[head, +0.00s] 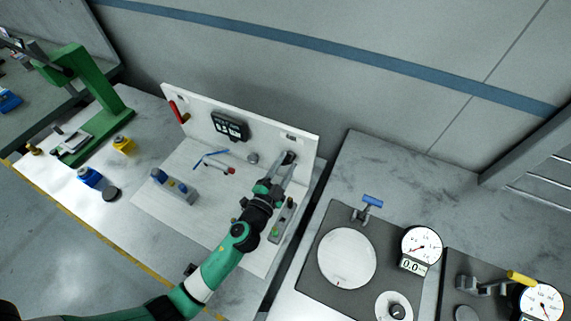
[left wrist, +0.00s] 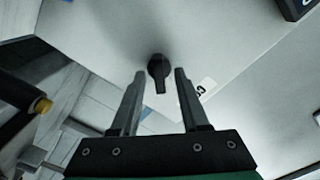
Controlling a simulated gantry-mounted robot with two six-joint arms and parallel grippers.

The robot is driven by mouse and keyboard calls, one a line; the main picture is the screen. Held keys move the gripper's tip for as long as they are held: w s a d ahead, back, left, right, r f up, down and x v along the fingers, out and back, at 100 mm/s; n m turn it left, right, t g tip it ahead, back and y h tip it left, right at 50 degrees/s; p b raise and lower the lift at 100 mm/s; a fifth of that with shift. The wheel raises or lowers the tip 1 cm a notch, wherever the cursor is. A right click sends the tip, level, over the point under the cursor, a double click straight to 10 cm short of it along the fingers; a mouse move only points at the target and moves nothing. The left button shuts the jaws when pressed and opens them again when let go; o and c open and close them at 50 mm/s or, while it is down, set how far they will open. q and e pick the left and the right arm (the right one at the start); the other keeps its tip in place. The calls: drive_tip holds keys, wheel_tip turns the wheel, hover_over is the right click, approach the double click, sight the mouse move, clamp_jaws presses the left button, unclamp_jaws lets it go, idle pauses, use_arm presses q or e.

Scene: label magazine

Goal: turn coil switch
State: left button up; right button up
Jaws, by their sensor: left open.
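The coil switch is a small black knob (left wrist: 158,68) on the white upright panel. In the left wrist view its handle points down the picture, toward my gripper. In the head view the knob (head: 289,156) shows near the panel's right end, partly hidden by my fingers. My left gripper (head: 291,165) is open, its fingertips close to the panel. In the left wrist view the fingers stand on either side of the knob's handle, with a gap on both sides. My right gripper is not in view.
The white panel (head: 205,108) carries a red lever (head: 179,112) and a black display (head: 230,126). A grey block with blue knobs (head: 174,188) and a red-and-blue tool (head: 214,162) lie on the white base. A dial gauge (head: 421,245) stands on the bench at right.

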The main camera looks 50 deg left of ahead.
use_arm(q)
drive_tip(key=shift+c, duration=0.2)
clamp_jaws()
drive_tip(key=shift+m, duration=0.3)
drive_tip(key=m, duration=0.3)
drive_tip(key=shift+f, duration=0.1)
drive_tip(key=shift+m, duration=2.7)
drive_tip(key=shift+f, duration=0.1)
drive_tip(key=shift+o, duration=0.2)
unclamp_jaws()
drive_tip(key=shift+d, duration=0.1)
